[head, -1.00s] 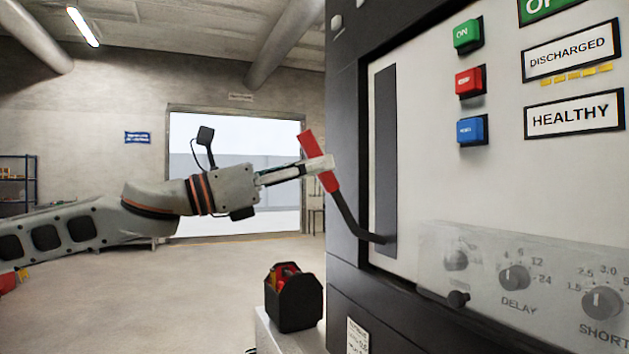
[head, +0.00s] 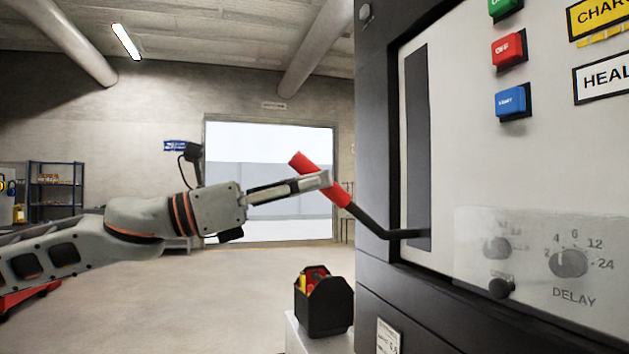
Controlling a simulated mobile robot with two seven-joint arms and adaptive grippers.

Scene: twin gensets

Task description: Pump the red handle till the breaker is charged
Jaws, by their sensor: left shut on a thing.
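The red handle (head: 334,194) slopes down to the right, and its black bent lever (head: 375,222) enters the dark vertical slot (head: 418,150) near the slot's lower end. My left gripper (head: 318,182) is shut on the middle of the red grip. The breaker panel (head: 455,150) fills the right side. A yellow sign (head: 600,17) at the top right starts with "CHAR", and the rest is cut off by the picture edge. A white sign (head: 604,79) below it shows "HEAL". My right gripper is not in view.
A green button (head: 504,5), a red button (head: 508,49) and a blue button (head: 511,102) sit right of the slot. A clear cover (head: 535,225) lies over the dials. A black tool caddy (head: 323,308) stands below the handle. Open floor lies to the left.

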